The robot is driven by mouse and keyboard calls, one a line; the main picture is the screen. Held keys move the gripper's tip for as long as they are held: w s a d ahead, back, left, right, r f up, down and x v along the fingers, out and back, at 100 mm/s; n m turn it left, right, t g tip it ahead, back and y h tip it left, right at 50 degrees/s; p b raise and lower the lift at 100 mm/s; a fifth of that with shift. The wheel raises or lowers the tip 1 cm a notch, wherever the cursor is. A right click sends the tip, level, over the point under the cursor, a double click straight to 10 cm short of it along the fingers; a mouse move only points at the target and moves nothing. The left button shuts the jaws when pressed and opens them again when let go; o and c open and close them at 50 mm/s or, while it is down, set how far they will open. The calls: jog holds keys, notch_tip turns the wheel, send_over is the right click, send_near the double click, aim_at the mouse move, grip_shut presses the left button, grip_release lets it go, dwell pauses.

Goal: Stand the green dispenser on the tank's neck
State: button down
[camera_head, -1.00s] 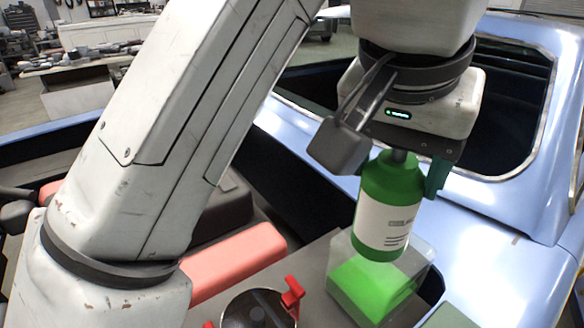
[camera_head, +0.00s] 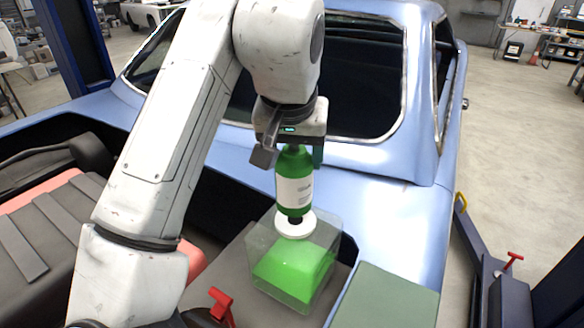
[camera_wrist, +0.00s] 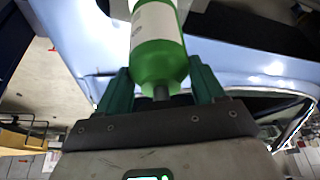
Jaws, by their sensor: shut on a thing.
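The green dispenser (camera_head: 294,170) is a bottle with a white label, upright or nearly so in the head view. My gripper (camera_head: 292,152) is shut on it near its upper end. The clear box-shaped tank (camera_head: 262,240) holds green liquid and has a round white neck (camera_head: 294,228) on top. The dispenser's lower end is right above the neck, with a short dark piece between them; I cannot tell whether they touch. In the wrist view, the dispenser (camera_wrist: 158,62) sits between the green fingers of my gripper (camera_wrist: 158,75), a grey stem at its near end.
The tank stands on a grey surface (camera_head: 222,268) in front of a blue car body (camera_head: 385,190). A flat green panel (camera_head: 385,298) lies to the right of the tank. A red-handled item (camera_head: 221,305) is at the front left. A dark lift arm (camera_head: 495,290) stands at the right.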

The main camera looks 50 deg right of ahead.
jog(key=shift+w+d+f, duration=0.15)
jog(key=shift+d+f, duration=0.2)
jog(key=shift+f, duration=0.1)
jog(key=shift+w+d+f, duration=0.1)
jog(key=shift+d+f, duration=0.05)
jog(key=shift+f, duration=1.6)
jog(key=shift+f, duration=0.15)
jog(key=shift+c, duration=0.6)
grip_release()
jog(key=v, duration=1.2)
